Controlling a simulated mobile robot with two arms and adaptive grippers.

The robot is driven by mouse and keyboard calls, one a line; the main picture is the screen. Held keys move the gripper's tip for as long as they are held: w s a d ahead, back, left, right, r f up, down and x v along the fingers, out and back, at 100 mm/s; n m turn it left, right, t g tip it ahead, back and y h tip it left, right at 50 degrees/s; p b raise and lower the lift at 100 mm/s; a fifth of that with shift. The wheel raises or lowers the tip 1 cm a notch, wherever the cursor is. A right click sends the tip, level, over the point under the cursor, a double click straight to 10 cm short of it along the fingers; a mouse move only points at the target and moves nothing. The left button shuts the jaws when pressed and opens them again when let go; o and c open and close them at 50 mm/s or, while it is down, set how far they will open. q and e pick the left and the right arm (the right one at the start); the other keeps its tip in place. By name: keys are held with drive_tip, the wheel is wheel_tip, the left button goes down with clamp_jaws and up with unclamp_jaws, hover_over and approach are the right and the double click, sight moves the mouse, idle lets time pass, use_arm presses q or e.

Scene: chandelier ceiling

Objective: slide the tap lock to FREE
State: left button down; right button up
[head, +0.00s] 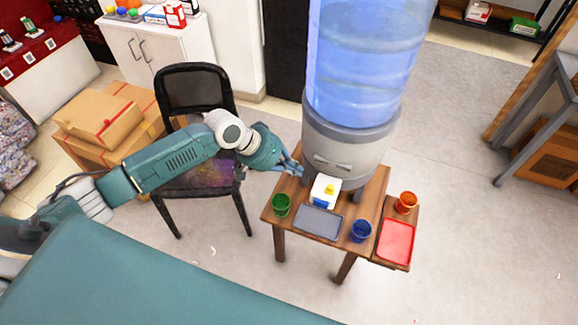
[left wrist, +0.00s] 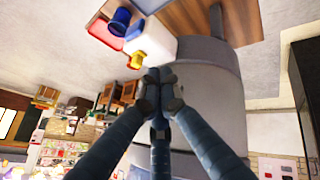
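The white tap block (head: 332,182) sits low on the front of the water dispenser (head: 345,145). It has a small yellow part (head: 329,189) and a blue patch on its front. In the left wrist view the white block (left wrist: 153,48) is just beyond the fingertips, with the yellow part (left wrist: 138,60) on its near side. I cannot read any lock marking or tell the lock's position. My left gripper (head: 298,170) is just left of the block, apart from it. In the left wrist view its fingertips (left wrist: 161,88) are together and hold nothing. My right gripper is not in view.
The small wooden table (head: 270,208) bears a green cup (head: 281,205), a grey tray (head: 318,222) and a blue cup (head: 360,232). An orange cup (head: 406,203) and a red tray (head: 396,243) are on its right. A black chair (head: 195,88) stands behind my left arm.

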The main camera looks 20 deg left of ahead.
use_arm(q)
drive_tip(key=shift+a+v, duration=0.2)
drive_tip(key=shift+v, duration=1.1)
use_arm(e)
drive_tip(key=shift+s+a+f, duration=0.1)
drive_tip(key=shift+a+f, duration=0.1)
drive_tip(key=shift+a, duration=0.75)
use_arm(q)
drive_tip(key=shift+f, duration=0.1)
